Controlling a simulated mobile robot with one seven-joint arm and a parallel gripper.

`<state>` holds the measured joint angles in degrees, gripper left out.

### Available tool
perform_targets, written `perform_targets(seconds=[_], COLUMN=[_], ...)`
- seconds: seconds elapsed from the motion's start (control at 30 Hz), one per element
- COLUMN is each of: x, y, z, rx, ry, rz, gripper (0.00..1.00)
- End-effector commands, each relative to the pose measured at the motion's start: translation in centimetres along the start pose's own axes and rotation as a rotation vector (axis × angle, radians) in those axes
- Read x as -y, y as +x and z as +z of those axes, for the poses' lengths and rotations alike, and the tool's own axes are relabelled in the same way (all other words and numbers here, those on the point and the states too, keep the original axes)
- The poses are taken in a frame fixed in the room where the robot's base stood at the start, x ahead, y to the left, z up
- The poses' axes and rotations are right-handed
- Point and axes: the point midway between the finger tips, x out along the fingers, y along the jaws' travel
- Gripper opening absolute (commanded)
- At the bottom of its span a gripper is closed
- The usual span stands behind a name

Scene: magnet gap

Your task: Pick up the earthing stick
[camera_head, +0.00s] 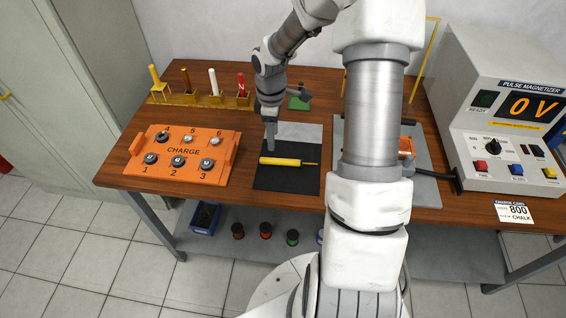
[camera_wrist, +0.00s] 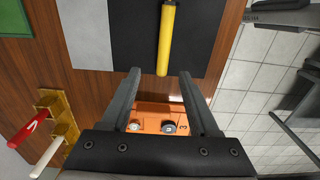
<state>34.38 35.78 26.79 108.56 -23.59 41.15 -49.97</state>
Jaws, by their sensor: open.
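The earthing stick (camera_head: 280,161) appears to be the yellow rod with a thin brass-coloured tip, lying flat on a black mat (camera_head: 285,183). Its handle lies to the left and its tip points right. My gripper (camera_head: 270,143) hangs just behind the handle's left end in the head view, pointing down, open and empty. In the wrist view my gripper (camera_wrist: 160,73) has its fingers spread. The yellow handle (camera_wrist: 166,38) runs up from between the fingertips, its near end in line with the gap. How far the fingers are above it is unclear.
An orange CHARGE box (camera_head: 183,156) with several knobs stands left of the mat. A brass rack (camera_head: 202,99) with coloured handles is behind it. The pulse magnetizer (camera_head: 510,115) stands at right, reading 0 V. My arm hides part of the grey plate (camera_head: 428,185).

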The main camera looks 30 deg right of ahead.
Motion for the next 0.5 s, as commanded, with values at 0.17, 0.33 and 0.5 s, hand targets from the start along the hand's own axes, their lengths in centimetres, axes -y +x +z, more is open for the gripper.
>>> perform_targets(seconds=[0.17, 0.33, 0.5], x=[0.1, 0.1, 0.6], y=[3.1, 4.0, 6.2], z=[0.0, 0.0, 0.2], rx=[0.001, 0.0, 0.001], ry=[0.0, -0.001, -0.001], rz=[-0.003, -0.001, -0.004], gripper=[0.62, 0.62, 0.62])
